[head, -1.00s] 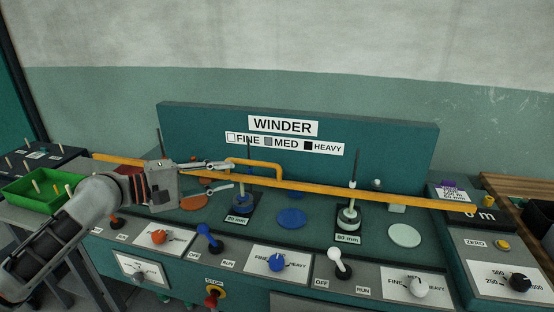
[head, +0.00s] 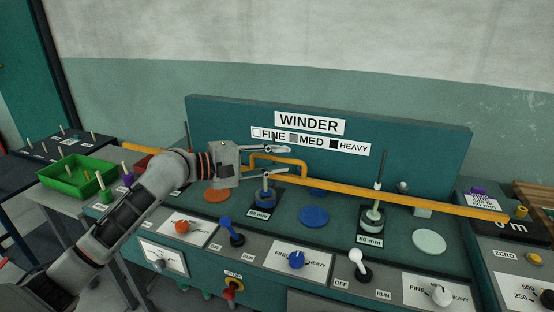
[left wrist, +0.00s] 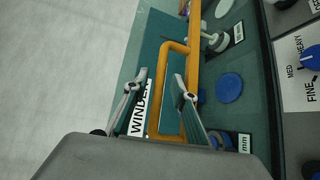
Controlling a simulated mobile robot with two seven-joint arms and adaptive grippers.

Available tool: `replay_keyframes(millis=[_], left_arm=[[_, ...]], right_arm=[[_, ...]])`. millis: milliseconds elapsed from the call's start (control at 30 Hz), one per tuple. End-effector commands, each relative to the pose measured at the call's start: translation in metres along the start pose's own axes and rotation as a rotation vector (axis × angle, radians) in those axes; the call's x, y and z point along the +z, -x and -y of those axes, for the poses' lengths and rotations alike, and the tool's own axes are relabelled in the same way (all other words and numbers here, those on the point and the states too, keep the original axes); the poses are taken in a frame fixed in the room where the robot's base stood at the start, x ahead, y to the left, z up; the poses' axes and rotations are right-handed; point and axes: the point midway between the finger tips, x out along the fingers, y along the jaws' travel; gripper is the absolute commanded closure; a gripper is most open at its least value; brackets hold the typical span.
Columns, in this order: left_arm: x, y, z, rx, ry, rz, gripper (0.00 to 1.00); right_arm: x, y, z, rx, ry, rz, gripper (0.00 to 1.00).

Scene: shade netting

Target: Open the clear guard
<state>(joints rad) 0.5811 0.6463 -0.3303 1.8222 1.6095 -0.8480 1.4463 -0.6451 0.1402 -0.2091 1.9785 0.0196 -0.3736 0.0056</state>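The clear guard shows as a long yellow bar (head: 400,197) across the winder, with a raised yellow U-shaped handle (head: 290,161). I cannot make out its clear panel. My left gripper (head: 276,160) is at the handle's left part, in front of the winder board. In the left wrist view, my left gripper (left wrist: 160,77) has its fingers apart, with the handle's long bar (left wrist: 157,98) showing between them. I cannot tell whether either finger touches it. My right gripper is not in view.
The winder board (head: 420,140) stands behind the guard. Spindles, including one with a blue base (head: 265,196), and a blue disc (head: 314,216) lie under or near the bar. Levers and knobs line the front panel. A green tray (head: 78,180) is at left.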

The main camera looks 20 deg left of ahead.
Motion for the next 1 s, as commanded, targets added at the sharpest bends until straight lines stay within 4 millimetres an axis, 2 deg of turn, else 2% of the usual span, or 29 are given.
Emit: replay_keyframes(millis=[100, 200, 467, 600, 800, 900, 1000], left_arm=[[0.000, 0.000, 0.000, 0.000, 0.000, 0.000, 0.76], [0.000, 0.000, 0.000, 0.000, 0.000, 0.000, 1.00], [-0.001, -0.001, 0.006, -0.001, 0.002, 0.001, 1.00], [-0.005, -0.005, 0.039, -0.008, 0.005, 0.000, 1.00], [-0.013, -0.014, 0.101, -0.010, 0.009, 0.000, 1.00], [-0.016, -0.017, 0.118, -0.010, 0.006, 0.000, 1.00], [-0.016, -0.018, 0.123, -0.006, 0.003, 0.000, 1.00]], right_arm=[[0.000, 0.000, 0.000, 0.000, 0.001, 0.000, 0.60], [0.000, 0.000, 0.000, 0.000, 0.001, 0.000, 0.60], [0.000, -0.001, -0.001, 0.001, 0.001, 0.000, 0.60], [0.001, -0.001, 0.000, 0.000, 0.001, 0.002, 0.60], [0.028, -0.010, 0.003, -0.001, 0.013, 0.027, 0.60], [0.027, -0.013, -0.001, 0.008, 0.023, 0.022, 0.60], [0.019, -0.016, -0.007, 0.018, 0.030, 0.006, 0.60]])
